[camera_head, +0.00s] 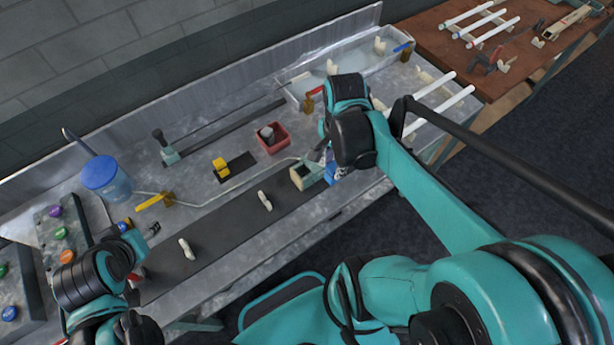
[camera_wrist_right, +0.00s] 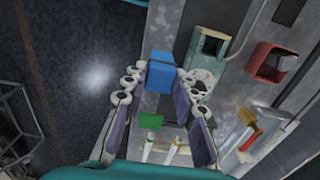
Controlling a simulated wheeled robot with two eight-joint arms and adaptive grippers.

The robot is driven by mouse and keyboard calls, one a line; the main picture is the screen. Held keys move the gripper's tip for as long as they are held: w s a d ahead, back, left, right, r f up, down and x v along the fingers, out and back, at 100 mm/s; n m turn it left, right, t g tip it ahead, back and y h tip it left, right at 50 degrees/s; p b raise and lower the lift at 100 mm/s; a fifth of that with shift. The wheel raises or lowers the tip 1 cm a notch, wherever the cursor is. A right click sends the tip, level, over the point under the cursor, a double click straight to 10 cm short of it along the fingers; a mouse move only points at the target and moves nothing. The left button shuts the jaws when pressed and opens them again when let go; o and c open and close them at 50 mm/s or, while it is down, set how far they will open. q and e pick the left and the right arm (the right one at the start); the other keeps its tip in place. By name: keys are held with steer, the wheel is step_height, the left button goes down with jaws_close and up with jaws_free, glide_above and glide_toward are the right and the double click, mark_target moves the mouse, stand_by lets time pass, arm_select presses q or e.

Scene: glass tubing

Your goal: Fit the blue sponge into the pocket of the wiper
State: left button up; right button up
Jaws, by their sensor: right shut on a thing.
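The blue sponge shows as a blue block in the right wrist view (camera_wrist_right: 159,73), between the fingertips of my right gripper (camera_wrist_right: 165,82). My right gripper is shut on it. In the head view only a small blue part of the sponge (camera_head: 332,173) shows below the right gripper (camera_head: 334,160).
A red bin (camera_head: 284,139) stands behind the wiper. A clear tray (camera_head: 292,98) is at the back, a blue-lidded jar (camera_head: 107,179) at the left. White tubes (camera_head: 440,109) lie on the right. The dark strip (camera_head: 226,229) is mostly clear except for small pale pieces.

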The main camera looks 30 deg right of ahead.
steer(key=w+a+f+b, duration=0.1)
steer(key=w+f, duration=0.2)
steer(key=w+a+f+b, duration=0.1)
steer(key=w+f, duration=0.2)
steer(key=w+a+f+b, duration=0.1)
steer(key=w+f+b, duration=0.1)
steer(key=w+f, duration=0.1)
steer(key=shift+w+a+f, duration=0.2)
steer(key=shift+w+f, duration=0.2)
steer(key=shift+f, duration=0.2)
steer(key=shift+f, duration=0.2)
steer(key=o, duration=0.9)
steer(key=shift+o, duration=0.2)
steer(key=shift+r, duration=0.1)
